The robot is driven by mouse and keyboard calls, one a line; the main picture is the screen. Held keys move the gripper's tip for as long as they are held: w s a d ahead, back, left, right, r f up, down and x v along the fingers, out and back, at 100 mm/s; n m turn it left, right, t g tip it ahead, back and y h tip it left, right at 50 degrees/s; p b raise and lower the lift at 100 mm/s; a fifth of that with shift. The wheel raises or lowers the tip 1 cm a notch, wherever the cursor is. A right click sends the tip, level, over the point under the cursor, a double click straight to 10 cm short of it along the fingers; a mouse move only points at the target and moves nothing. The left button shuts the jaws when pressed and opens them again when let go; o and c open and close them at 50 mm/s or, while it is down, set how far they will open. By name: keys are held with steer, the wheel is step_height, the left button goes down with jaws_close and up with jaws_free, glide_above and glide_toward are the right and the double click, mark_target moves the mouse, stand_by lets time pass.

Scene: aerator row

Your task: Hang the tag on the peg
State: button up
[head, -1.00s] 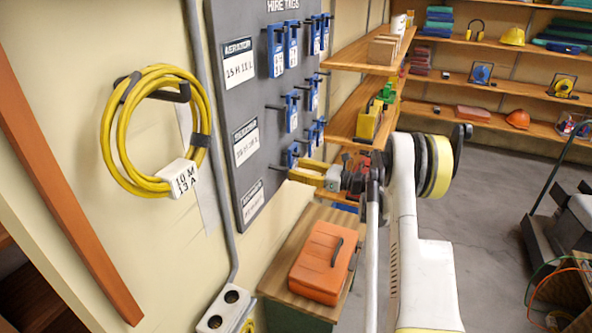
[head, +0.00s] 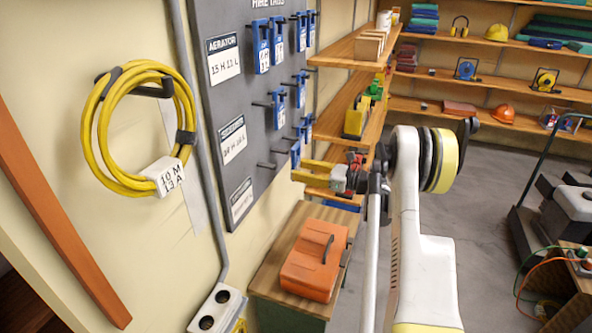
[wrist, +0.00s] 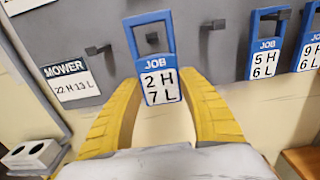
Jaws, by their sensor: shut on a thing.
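The tag (wrist: 161,86) is blue with a white face reading JOB 2 H 7 L and an open loop at its top. In the wrist view my gripper (wrist: 162,80) has its yellow fingers shut on the tag's lower part, and the tag is nearly upright, facing me. In the wrist view a bare peg (wrist: 97,50) stands left of the tag, above the MOWER label (wrist: 67,80). Another bare peg (wrist: 213,25) stands right of it. In the head view my gripper (head: 300,170) is by the board's lower right edge. Whether the loop touches any peg cannot be told.
The grey board (head: 205,20) carries several other blue tags, including 5 H 6 L (wrist: 265,58) and 9 H 6 L (wrist: 311,52) close on the right. A yellow cable coil (head: 95,125) hangs left. An orange case (head: 314,262) sits on a bench below. Shelves (head: 345,50) stand right.

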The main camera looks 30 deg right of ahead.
steer(key=shift+v, duration=1.6)
steer(key=shift+s, duration=0.1)
